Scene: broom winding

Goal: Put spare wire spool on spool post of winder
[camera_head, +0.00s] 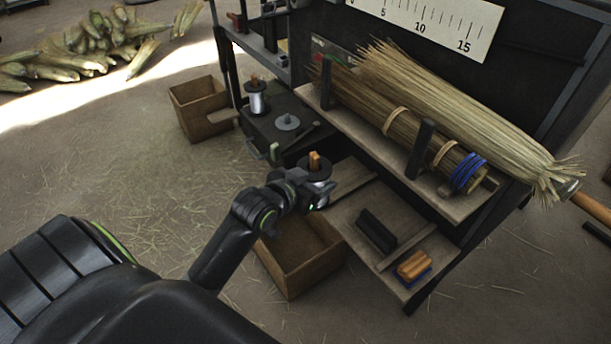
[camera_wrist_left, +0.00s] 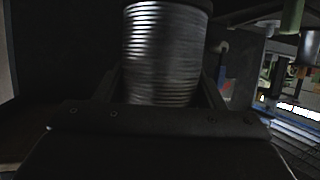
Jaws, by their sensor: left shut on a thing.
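My left gripper (camera_head: 304,190) is shut on a wire spool (camera_head: 318,187), which has an orange-brown piece sticking up at its top. In the left wrist view this spool (camera_wrist_left: 165,50) shows as an upright, ribbed silver cylinder between the fingers. The gripper holds it beside the winder's lower shelf. Whether the spool touches anything below is hidden. Another silver spool (camera_head: 257,99) with a brown top stands on the winder's dark deck, further back. A grey round disc (camera_head: 288,121) with a small knob lies near it. I cannot tell which part is the spool post. My right gripper is out of view.
An open wooden crate (camera_head: 297,281) sits on the floor below my left gripper; another (camera_head: 183,108) stands at the back left. The lower shelf (camera_head: 347,213) holds a dark block (camera_head: 377,230) and an orange-brown piece (camera_head: 413,265). A broom (camera_head: 450,115) lies on the upper shelf.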

